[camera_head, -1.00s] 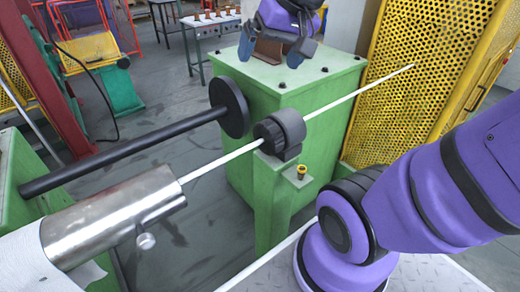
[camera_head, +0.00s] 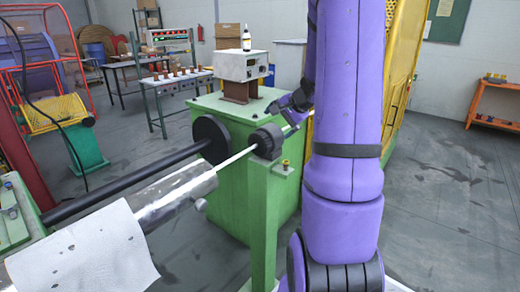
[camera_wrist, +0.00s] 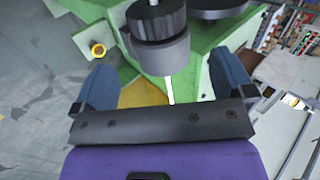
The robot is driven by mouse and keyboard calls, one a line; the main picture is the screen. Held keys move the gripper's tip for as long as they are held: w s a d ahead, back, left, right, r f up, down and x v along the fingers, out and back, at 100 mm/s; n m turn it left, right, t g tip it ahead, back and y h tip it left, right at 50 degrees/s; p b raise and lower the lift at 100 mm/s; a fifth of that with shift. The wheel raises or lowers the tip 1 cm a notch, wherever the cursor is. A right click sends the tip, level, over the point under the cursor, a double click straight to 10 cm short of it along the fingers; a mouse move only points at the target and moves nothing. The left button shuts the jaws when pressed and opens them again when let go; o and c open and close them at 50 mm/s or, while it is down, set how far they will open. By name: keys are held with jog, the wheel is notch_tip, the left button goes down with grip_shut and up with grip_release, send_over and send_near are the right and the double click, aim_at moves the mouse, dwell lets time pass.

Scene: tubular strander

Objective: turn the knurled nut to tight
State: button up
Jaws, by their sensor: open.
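The dark knurled nut (camera_head: 268,140) sits at the top of a narrow green post (camera_head: 265,205), around a thin white rod (camera_head: 238,156). In the wrist view the ribbed part of the nut (camera_wrist: 155,20) is at the top, with a smooth dark collar (camera_wrist: 160,55) below it. My gripper (camera_head: 284,108) is just behind and right of the nut in the head view. In the wrist view my gripper (camera_wrist: 165,82) is open, its blue fingers wide apart. The collar lies ahead of the gap, not gripped. My arm hides the rod's far end.
A black disc (camera_head: 211,138) on a thick dark bar (camera_head: 130,179) stands close left of the nut. A small brass-yellow fitting (camera_head: 285,164) is beside the post. A green cabinet (camera_head: 222,188) is behind, carrying a white box (camera_head: 240,66). Open floor (camera_head: 440,190) lies right.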

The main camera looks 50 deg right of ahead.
aim_at(266, 138)
jog(key=x, duration=1)
jog(key=shift+d+f, duration=0.2)
jog(key=shift+f, duration=0.35)
jog(key=shift+c, duration=0.2)
jog(key=c, duration=0.5)
